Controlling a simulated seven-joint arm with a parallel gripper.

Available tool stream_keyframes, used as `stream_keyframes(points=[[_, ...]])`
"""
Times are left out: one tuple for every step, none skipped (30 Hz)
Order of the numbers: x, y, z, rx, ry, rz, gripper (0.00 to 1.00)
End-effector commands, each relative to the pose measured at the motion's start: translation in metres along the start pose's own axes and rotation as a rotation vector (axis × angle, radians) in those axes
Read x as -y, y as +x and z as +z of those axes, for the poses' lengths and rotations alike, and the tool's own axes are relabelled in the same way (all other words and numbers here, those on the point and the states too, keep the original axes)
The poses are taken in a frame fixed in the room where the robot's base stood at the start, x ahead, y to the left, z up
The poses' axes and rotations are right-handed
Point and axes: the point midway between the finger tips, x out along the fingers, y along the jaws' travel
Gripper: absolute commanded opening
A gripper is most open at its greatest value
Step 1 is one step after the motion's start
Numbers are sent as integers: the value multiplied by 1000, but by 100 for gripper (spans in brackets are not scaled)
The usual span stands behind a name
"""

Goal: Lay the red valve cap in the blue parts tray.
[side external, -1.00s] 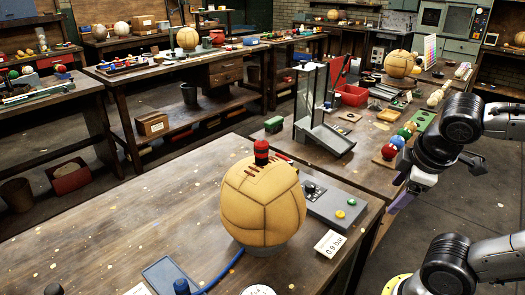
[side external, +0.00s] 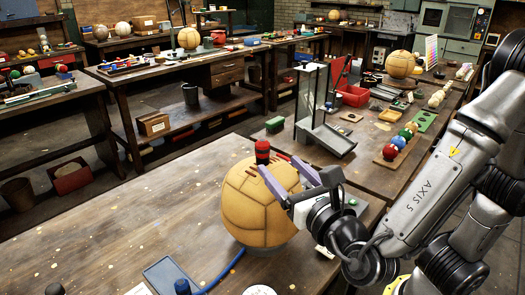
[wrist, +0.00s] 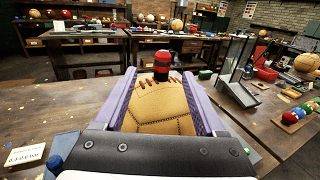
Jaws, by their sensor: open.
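The red valve cap (side external: 262,146), with a dark band, stands upright on top of the tan leather ball (side external: 256,210). The cap also shows in the wrist view (wrist: 161,66), just beyond and between the fingertips. My gripper (side external: 279,163) is open, its purple fingers pointing at the cap from the right; in the wrist view the fingers (wrist: 158,72) lie either side of the ball's laced top. I cannot tell whether they touch the ball. The blue parts tray (side external: 174,272) lies on the bench in front, left of the ball, and looks empty.
A blue hose (side external: 224,271) runs from the ball's base to a blue-topped fitting (side external: 182,287). A grey control box (side external: 352,203) is partly behind my gripper. A clear-sided stand (side external: 311,100) is farther back.

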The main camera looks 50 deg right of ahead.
Motion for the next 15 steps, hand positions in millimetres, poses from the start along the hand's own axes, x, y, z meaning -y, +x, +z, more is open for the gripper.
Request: stream_keyframes(points=[[-2,-1,0,0,1,9,72],[-3,0,0,-1,2,10,72],[-2,3,0,-2,2,9,72],[-2,6,0,-2,3,8,72],[-2,9,0,-1,3,7,72],[-2,14,0,-2,3,4,72],[-1,19,0,-2,3,4,72],[-1,23,0,-2,3,3,72],[-1,28,0,-2,2,3,72],[-1,33,0,-3,3,3,72],[-1,37,0,-2,3,3,72],[-1,42,0,-2,4,3,72],[-1,47,0,-3,5,2,72],[-1,51,0,-2,5,3,72],[0,57,0,-2,5,2,72]])
